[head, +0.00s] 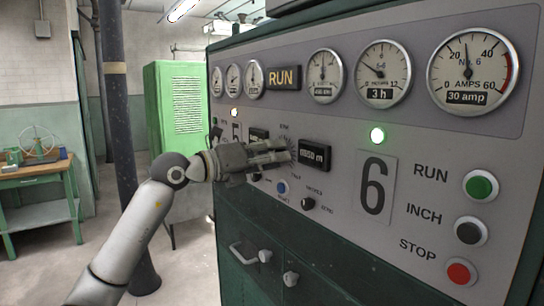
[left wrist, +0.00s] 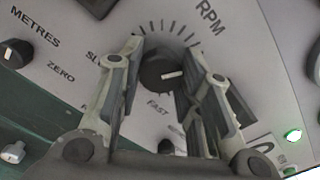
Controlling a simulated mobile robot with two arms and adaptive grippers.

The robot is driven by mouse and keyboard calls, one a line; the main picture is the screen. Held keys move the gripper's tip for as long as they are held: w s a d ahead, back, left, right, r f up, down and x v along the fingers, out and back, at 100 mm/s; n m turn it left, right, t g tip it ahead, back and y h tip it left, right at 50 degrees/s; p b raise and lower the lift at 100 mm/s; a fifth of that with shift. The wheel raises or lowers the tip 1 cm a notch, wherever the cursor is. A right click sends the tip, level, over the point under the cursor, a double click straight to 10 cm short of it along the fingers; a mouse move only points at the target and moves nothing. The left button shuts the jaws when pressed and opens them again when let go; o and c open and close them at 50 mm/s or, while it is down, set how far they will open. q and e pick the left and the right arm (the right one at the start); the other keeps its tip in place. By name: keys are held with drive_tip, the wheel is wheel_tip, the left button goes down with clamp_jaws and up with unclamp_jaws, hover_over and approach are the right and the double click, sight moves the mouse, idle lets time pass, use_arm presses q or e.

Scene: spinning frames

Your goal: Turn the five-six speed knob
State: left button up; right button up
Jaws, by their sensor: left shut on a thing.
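The speed knob (left wrist: 158,72) is a dark round knob with a pale pointer mark. It sits on the grey panel, with scale ticks and the words RPM and FAST around it. My left gripper (left wrist: 163,78) has its two fingers on either side of the knob, shut on it. In the head view my left gripper (head: 284,154) reaches the panel left of the large number 6 and hides the knob. My right gripper is in neither view.
A small counter (head: 314,155) sits just right of the gripper. Below are a blue button (head: 282,187) and a black knob (head: 308,203). Green (head: 481,185), black (head: 470,231) and red (head: 460,272) buttons stand at the right. A dark pillar (head: 122,130) stands left.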

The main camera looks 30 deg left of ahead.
use_arm(q)
drive_tip(key=shift+r+n+p, duration=0.15)
drive_tip(key=shift+n+p, duration=1.85)
drive_tip(key=shift+n, duration=6.6)
drive_tip(key=o, duration=1)
drive_tip(key=shift+o, duration=0.2)
drive_tip(key=v, duration=1.2)
